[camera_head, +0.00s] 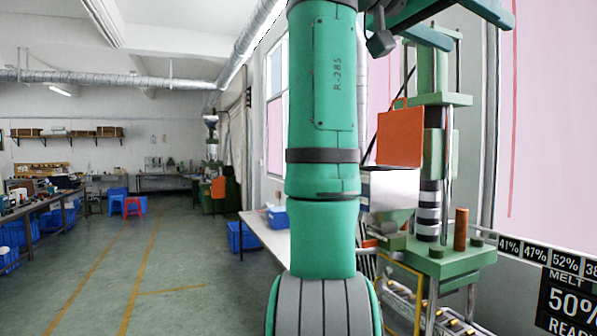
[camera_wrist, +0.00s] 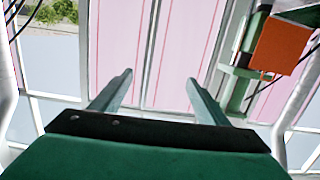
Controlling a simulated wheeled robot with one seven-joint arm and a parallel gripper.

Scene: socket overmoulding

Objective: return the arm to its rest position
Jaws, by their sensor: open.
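My gripper (camera_wrist: 158,92) is open and empty in the wrist view, its two fingers spread apart with pink-panelled windows beyond them. No object lies between the fingers. In the head view my green arm rises upright through the middle of the picture and hides part of the machine and table behind it.
A green machine (camera_head: 453,262) with an orange plate (camera_head: 400,137) stands close on the right; the orange plate shows in the wrist view (camera_wrist: 281,45). A display panel (camera_head: 568,303) is at the lower right. A white table (camera_head: 262,236) is behind my arm. Open floor (camera_head: 165,290) lies left.

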